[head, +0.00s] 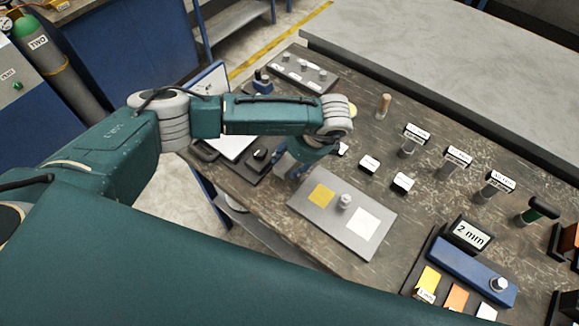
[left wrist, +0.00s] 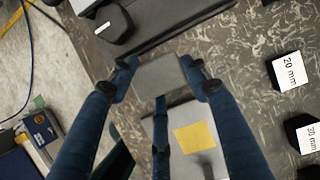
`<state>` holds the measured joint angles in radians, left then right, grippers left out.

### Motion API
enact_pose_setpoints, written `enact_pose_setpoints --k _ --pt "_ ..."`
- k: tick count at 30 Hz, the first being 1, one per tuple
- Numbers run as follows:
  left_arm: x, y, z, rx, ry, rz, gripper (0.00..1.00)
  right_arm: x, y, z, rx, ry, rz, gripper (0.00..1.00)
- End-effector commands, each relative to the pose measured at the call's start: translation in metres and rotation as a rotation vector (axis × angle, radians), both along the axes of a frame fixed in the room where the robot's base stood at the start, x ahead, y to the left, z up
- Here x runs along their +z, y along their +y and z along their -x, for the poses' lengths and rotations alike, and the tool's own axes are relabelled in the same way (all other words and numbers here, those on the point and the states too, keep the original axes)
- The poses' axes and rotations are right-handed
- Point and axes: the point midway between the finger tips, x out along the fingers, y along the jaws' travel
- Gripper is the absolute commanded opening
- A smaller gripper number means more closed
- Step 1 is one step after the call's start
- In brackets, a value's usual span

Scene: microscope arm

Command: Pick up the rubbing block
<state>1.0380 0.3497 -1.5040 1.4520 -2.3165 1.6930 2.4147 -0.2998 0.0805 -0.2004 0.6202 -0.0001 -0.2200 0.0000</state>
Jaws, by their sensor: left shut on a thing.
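My right gripper is in neither view.
The grey plate (head: 327,231) bears a yellow square (head: 321,195), a white square (head: 363,224) and a metal knob (head: 345,202). Two black blocks with white labels (head: 368,165) (head: 402,183) stand behind it. A black knobbed device (head: 260,157) sits left of the gripper.

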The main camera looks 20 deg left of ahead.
Motion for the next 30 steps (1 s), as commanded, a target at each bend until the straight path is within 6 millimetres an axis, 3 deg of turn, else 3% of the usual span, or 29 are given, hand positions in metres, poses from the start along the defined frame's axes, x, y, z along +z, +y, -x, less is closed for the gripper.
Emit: enact_pose_setpoints --k 9,15,21,30 --pt "0.092 -0.001 -0.003 -0.001 -0.009 0.003 0.16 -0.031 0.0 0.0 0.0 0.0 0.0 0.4" --pt "0.139 0.0 -0.002 -0.002 -0.007 -0.001 0.16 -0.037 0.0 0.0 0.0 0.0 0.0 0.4" --pt "0.159 0.0 -0.001 -0.001 -0.004 -0.001 0.16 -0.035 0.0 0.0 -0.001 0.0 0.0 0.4" --pt "0.163 0.0 -0.001 0.001 -0.001 0.0 0.16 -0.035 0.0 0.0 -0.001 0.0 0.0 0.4"
